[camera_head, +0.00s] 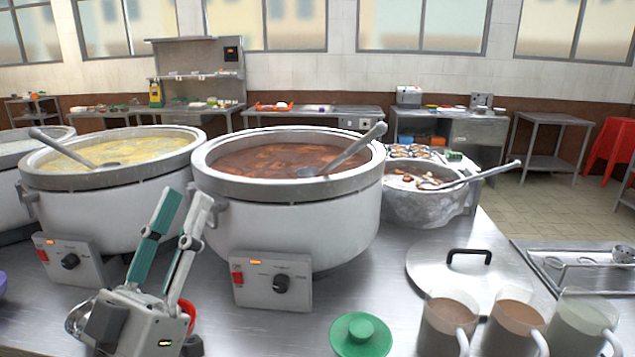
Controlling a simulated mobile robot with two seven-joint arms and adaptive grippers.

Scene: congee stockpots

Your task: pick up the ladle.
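A grey ladle (352,148) leans in the middle stockpot (290,220) of brown congee, its handle rising over the right rim. A second ladle (62,148) rests in the left stockpot (110,205) of yellow congee, handle over the left rim. A third ladle (478,176) lies in the smaller metal pot (420,208) at right, handle pointing right. My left gripper (187,200) points up in front of the gap between the two big stockpots. Its fingers are apart with nothing between them, and it appears clear of every ladle. My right gripper is not in view.
On the steel counter are a round lid (462,262), a green lid (361,335), several mugs (448,322) and a metal tray (580,268). Control boxes (271,281) project from the big stockpots' fronts. Bare counter shows between the middle stockpot and the round lid.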

